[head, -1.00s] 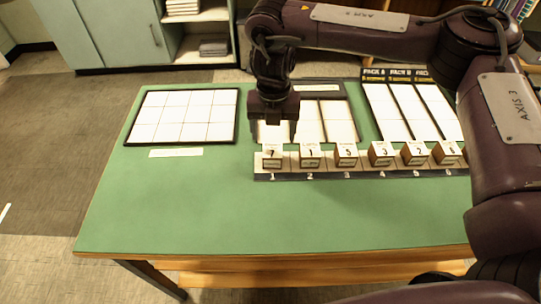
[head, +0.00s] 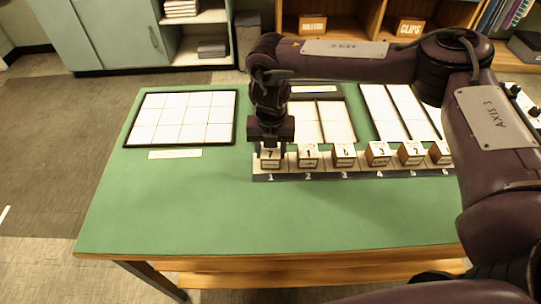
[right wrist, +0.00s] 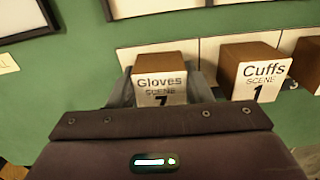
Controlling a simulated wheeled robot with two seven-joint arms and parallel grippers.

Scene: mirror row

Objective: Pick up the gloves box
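The gloves box (head: 270,163) is a small brown box with a white label. It stands over number 1 at the left end of the row, and in the right wrist view the gloves box (right wrist: 161,92) reads "Gloves SCENE 7". My right gripper (head: 271,153) is lowered over it from above. The grey fingers of the right gripper (right wrist: 161,88) stand on the left and right sides of the box, close to it. They look open around the box; whether they touch it is hard to tell. My left gripper is not in view.
The cuffs box (right wrist: 257,75) stands just right of the gloves box, with several similar boxes further along the row strip (head: 325,175). White-panelled boards (head: 183,118) lie behind on the green table (head: 200,205). The table's front is clear.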

